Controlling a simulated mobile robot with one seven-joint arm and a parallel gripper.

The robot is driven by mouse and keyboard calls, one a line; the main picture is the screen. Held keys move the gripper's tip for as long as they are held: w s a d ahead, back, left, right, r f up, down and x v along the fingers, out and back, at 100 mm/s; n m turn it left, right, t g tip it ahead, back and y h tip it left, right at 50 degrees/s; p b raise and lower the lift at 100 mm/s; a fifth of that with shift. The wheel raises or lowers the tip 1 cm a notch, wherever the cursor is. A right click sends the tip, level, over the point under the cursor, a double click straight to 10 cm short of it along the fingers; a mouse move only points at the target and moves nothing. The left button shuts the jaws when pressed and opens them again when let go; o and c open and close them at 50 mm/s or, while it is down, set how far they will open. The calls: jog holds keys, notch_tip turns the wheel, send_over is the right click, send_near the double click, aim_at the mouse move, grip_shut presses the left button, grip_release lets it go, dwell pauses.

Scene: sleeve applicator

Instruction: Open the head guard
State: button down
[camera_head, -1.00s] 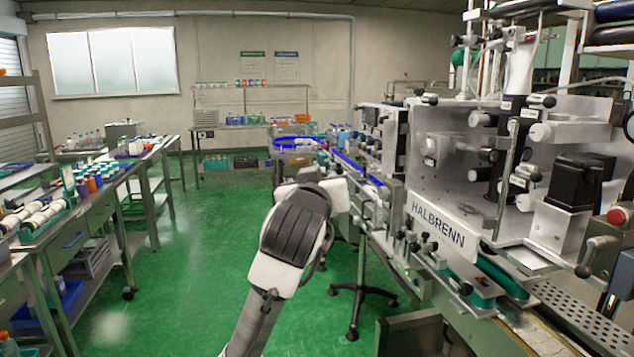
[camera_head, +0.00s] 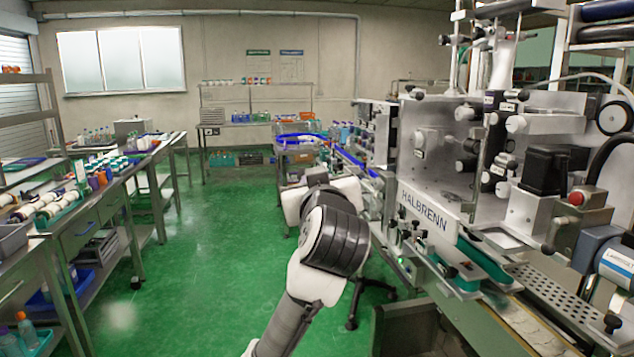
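A thin slanted metal bar (camera_head: 491,165) stands in front of that face. I cannot clearly pick out the head guard or tell whether it is open or shut. My gripper is hidden or out of view beyond the arm's dark joint.
A conveyor (camera_head: 360,165) with blue edges runs back from the machine. A perforated metal plate (camera_head: 565,293) and a red button (camera_head: 576,198) are at the right. Benches with bottles (camera_head: 110,205) line the left. The green floor (camera_head: 200,270) between is clear.

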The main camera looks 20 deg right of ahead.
dwell(0.4)
jog(key=c, duration=1.2)
grip_release()
jog(key=shift+s, duration=0.15)
jog(key=v, duration=1.3)
jog(key=shift+s+p, duration=0.35)
jog(key=shift+p, duration=0.1)
jog(key=shift+w+a, duration=0.1)
jog(key=shift+a, duration=0.1)
